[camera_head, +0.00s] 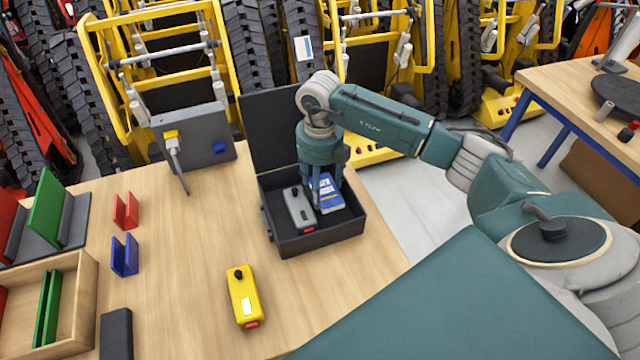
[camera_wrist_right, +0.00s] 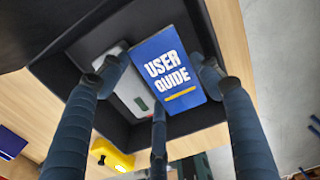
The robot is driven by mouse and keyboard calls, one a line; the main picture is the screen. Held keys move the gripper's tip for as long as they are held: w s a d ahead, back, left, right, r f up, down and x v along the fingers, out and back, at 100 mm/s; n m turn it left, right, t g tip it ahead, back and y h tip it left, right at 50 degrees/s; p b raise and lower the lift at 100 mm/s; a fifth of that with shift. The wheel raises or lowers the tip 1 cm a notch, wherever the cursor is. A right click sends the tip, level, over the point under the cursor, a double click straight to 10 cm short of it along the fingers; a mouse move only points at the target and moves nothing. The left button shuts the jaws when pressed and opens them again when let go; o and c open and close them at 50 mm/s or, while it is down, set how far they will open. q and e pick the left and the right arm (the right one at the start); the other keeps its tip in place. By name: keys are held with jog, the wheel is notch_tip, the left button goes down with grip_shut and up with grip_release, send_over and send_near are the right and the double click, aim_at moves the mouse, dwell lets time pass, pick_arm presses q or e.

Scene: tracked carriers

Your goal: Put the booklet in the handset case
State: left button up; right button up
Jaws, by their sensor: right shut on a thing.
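The handset case (camera_head: 290,246) is a black box with its lid (camera_head: 262,125) raised, standing on the wooden table. A grey handset (camera_head: 299,209) lies in its left part. The blue booklet (camera_head: 327,193), marked USER GUIDE, is inside the case walls to the right of the handset. In the right wrist view the booklet (camera_wrist_right: 168,75) is between the fingers of my right gripper (camera_wrist_right: 160,85). My right gripper (camera_head: 322,190) points down into the case and is shut on the booklet. Whether the booklet touches the case floor cannot be told. My left gripper is not in view.
A yellow handset (camera_head: 243,297) lies in front of the case. A grey panel (camera_head: 205,140) stands behind left. Red (camera_head: 125,211) and blue (camera_head: 124,254) holders and a wooden tray (camera_head: 85,290) are at the left. Bare table lies between them.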

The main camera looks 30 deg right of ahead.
jog(key=shift+f, duration=0.3)
jog(key=o, duration=1.2)
jog(key=shift+r, duration=0.2)
jog(key=shift+r+p, duration=0.4)
notch_tip(320, 180, up, 12)
jog(key=b, duration=0.2)
jog(key=shift+b, duration=0.3)
jog(key=shift+r, duration=0.15)
